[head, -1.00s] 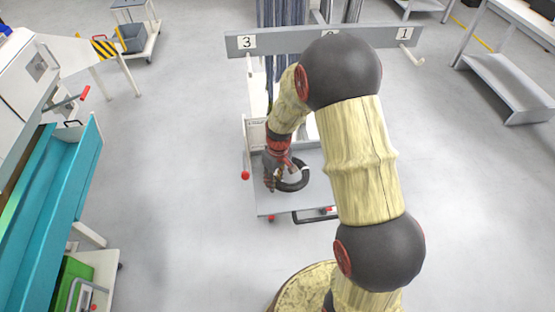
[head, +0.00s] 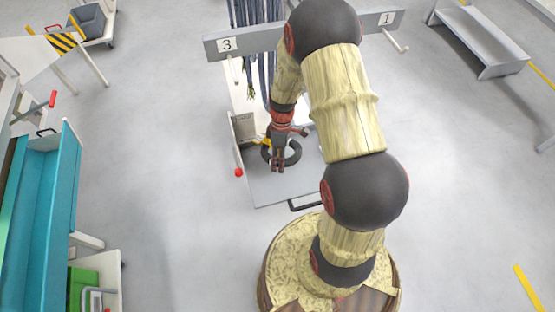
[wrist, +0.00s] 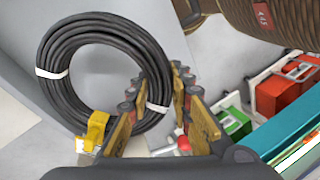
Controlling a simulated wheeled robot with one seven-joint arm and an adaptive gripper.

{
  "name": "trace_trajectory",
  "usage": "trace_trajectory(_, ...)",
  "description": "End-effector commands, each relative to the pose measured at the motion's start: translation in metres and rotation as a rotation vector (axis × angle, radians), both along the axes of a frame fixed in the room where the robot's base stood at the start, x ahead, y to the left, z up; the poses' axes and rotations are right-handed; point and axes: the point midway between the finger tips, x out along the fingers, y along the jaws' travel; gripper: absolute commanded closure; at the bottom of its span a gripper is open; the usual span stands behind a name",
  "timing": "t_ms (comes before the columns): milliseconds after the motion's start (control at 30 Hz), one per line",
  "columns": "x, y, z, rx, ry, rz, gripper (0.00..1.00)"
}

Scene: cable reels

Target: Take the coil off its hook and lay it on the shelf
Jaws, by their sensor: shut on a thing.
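The coil (wrist: 100,27) is a black ring of cable with white ties. My gripper (wrist: 155,80) is shut on its near right side, close to a white tie. In the head view the coil (head: 296,153) hangs from my gripper (head: 278,165) over a grey trolley deck (head: 270,188); its height above the deck is hard to judge. The hook board (head: 310,33) is behind, with labels 3 and 1; my arm hides its middle. Hook 1 (head: 398,43) is bare. A grey low shelf (head: 475,42) stands at upper right; I cannot tell which surface is the task's shelf.
Dark cables (head: 262,60) hang behind the board. A teal tray (head: 45,200) and a green box (head: 85,280) are at left. A red-knobbed lever (head: 238,172) stands beside the trolley. Floor right is open.

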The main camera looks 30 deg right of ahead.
Motion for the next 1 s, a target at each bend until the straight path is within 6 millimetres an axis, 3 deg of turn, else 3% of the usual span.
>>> trace_trajectory(700,0.001,0.0,-0.059,-0.001,-0.001,-0.001,1.0)
trace_trajectory(1000,0.001,0.0,-0.069,-0.001,-0.003,-0.001,1.0)
